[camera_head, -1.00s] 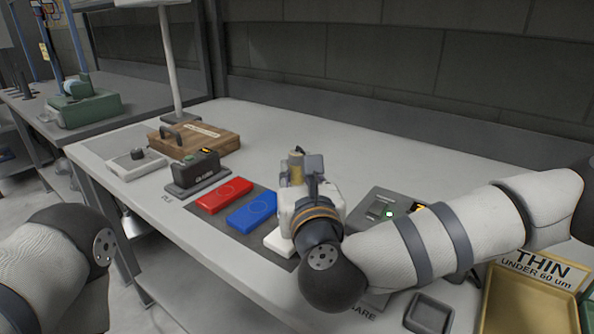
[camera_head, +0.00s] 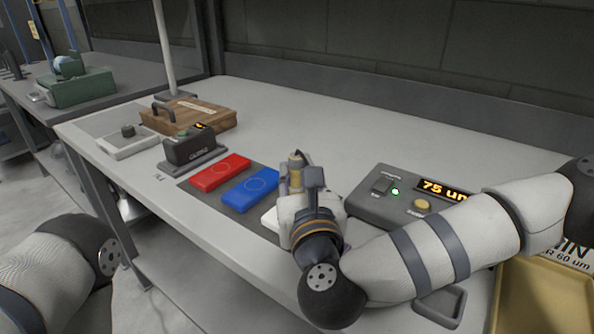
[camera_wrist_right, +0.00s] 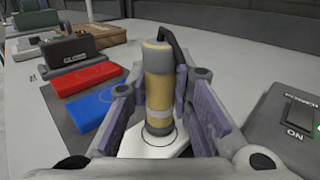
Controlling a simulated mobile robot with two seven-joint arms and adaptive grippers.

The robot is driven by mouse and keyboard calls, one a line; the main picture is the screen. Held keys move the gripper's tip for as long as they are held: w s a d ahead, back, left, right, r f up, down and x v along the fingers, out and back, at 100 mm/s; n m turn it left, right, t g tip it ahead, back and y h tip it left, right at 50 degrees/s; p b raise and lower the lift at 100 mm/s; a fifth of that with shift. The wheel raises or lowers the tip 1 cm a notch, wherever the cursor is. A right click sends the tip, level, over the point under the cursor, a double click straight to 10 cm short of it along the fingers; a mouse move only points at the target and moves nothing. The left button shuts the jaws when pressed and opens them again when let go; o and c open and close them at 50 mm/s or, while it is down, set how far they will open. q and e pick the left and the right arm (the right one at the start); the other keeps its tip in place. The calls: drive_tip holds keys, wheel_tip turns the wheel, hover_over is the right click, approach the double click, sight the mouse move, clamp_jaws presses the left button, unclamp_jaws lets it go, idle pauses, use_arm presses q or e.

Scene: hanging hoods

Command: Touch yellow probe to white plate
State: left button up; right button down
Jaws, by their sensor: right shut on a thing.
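My right gripper (camera_head: 301,175) is shut on the yellow probe (camera_head: 296,161), a tan-yellow cylinder held upright between the fingers in the right wrist view (camera_wrist_right: 158,88). The probe's lower end appears to rest on the white plate (camera_wrist_right: 132,146), inside its ring mark. In the head view the white plate (camera_head: 269,219) is mostly hidden behind my right gripper. The gauge box (camera_head: 377,209) to the right has a green light and a display (camera_head: 446,190) reading 75 um. My left gripper is out of view.
A blue plate (camera_head: 250,188) and a red plate (camera_head: 219,173) lie left of the white one on a dark mat. A black device (camera_head: 192,149), a wooden case (camera_head: 195,116) and a yellow tray (camera_head: 545,295) stand around. The table's back is clear.

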sight(298, 156)
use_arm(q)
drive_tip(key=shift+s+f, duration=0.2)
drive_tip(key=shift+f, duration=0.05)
use_arm(e)
drive_tip(key=shift+f, duration=0.6)
idle(0.9)
wheel_tip(298, 156, up, 8)
drive_tip(key=p, duration=0.2)
drive_tip(key=shift+f+p, duration=0.25)
drive_tip(key=shift+p, duration=0.1)
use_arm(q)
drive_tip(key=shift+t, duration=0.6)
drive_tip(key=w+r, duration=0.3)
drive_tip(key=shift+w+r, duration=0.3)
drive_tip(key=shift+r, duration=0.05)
use_arm(e)
drive_tip(key=shift+f, duration=0.25)
